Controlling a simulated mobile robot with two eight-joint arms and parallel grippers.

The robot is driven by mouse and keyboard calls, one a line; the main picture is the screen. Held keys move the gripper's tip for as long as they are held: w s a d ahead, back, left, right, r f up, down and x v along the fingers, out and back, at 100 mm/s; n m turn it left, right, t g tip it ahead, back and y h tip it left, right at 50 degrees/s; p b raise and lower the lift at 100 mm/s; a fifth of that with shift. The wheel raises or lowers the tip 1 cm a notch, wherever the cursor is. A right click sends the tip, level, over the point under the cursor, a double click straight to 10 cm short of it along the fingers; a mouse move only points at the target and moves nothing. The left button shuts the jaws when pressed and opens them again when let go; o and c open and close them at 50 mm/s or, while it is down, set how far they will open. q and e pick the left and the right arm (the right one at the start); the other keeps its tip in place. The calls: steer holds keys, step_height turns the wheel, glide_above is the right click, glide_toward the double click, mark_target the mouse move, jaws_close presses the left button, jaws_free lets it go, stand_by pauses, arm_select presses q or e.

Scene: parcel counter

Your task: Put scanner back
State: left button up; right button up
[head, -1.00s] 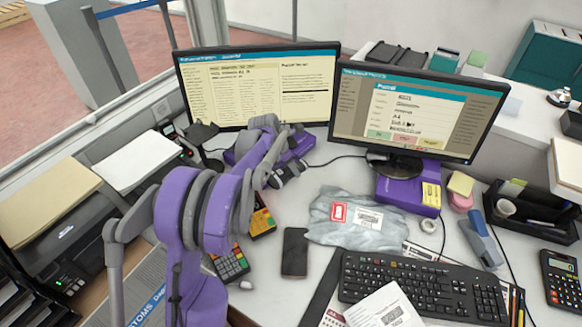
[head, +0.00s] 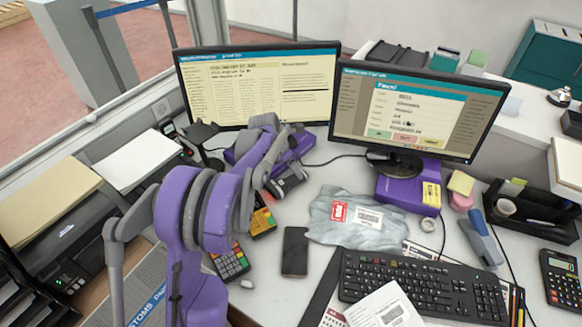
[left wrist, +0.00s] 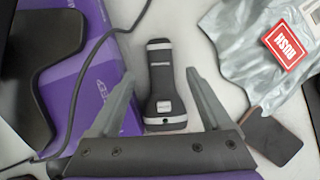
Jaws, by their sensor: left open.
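The scanner (left wrist: 160,92) is a dark grey handheld device with pale bands. In the left wrist view it lies on the pale counter, between the spread fingers of my left gripper (left wrist: 160,73). The fingers are open, one on each side, and I see a gap between each finger and the scanner. In the head view my left gripper (head: 288,181) is low over the counter, left of the grey parcel; I cannot clearly tell the scanner from it there. A black stand (head: 201,133) with a flat head is near the left monitor. My right gripper is not in view.
A grey parcel (head: 345,232) with a red label lies right of the gripper. A phone (head: 295,251) and card terminal (head: 230,263) lie in front. A cable (left wrist: 78,85) runs left of the left finger.

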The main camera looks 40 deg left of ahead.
mark_target(281, 182)
arm_select(q)
steer(key=v, duration=1.1)
steer(key=s+d+m, duration=0.4)
steer(key=d+m, duration=0.3)
steer(key=d, duration=0.1)
steer(key=s+d+m, duration=0.5)
steer(key=d+m, duration=0.2)
steer(key=d, duration=0.1)
steer(key=s+d+f+m, duration=0.3)
steer(key=s+d+m, duration=0.2)
steer(key=s+m, duration=0.2)
steer(key=s+d+f+m+y, duration=0.1)
steer(key=s+d+f+m, duration=0.2)
steer(key=m, duration=0.9)
steer(key=s+d, duration=0.2)
steer(key=s, duration=0.2)
steer(key=shift+s+t+p, duration=0.3)
steer(key=shift+s+t, duration=0.1)
